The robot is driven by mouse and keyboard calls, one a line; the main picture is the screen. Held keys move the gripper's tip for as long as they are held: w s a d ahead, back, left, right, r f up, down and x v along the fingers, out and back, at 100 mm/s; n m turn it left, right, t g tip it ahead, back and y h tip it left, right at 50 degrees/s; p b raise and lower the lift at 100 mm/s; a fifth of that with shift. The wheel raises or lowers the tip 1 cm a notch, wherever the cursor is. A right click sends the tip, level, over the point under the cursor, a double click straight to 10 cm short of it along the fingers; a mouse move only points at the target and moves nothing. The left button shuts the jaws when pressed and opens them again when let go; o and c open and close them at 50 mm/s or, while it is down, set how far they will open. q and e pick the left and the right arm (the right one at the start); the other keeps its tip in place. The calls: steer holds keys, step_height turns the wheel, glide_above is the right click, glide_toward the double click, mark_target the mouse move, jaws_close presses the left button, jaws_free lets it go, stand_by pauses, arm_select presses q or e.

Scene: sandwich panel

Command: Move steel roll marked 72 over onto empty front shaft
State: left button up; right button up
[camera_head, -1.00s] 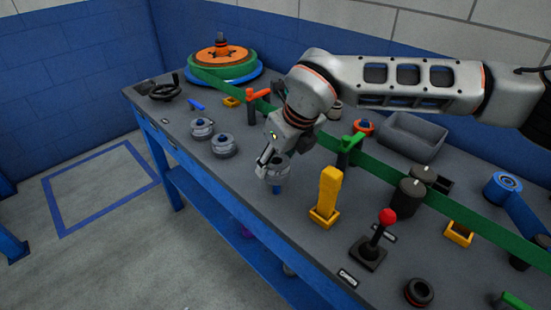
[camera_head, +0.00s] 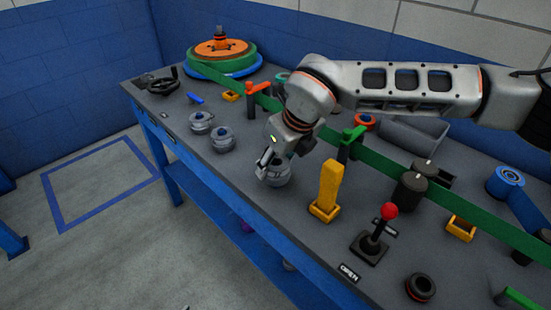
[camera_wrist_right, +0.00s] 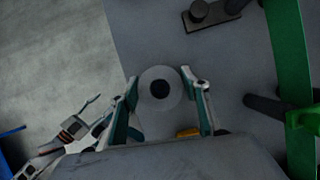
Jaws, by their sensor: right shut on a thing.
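My right gripper (camera_head: 268,168) is shut on a grey steel roll (camera_head: 280,174) near the table's front edge. The roll sits low over the spot of the front shaft, and no blue shaft shows beneath it. In the right wrist view the roll (camera_wrist_right: 160,88) is a pale disc with a dark centre between the two fingers of my right gripper (camera_wrist_right: 168,98). No marking 72 is legible. Two similar rolls stand to the left, one (camera_head: 201,122) farther and one (camera_head: 222,138) nearer. My left gripper (camera_wrist_right: 85,120) seems to show at the lower left of the right wrist view; its opening is unclear.
A yellow upright block (camera_head: 328,190) and a red-knobbed joystick (camera_head: 376,234) stand right of the roll. A green strip (camera_head: 385,168) runs behind it, with a green-handled post (camera_head: 348,143) close by. The table's front edge is near.

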steer(key=shift+f+b, duration=0.35)
steer(key=shift+f, duration=0.95)
arm_select(q)
steer(key=shift+s+f, duration=0.3)
steer(key=shift+f, duration=0.3)
arm_select(e)
steer(key=o, duration=1.4)
steer(key=shift+o, duration=0.2)
steer(key=shift+r+p, duration=1.5)
steer(key=shift+r, duration=1.35)
steer(key=shift+r+p, duration=1.15)
steer(key=shift+r, duration=1.25)
arm_select(q)
step_height(320, 180, up, 8)
steer(key=w, duration=0.2)
steer(key=shift+w+t, duration=0.3)
steer(key=shift+w, duration=0.05)
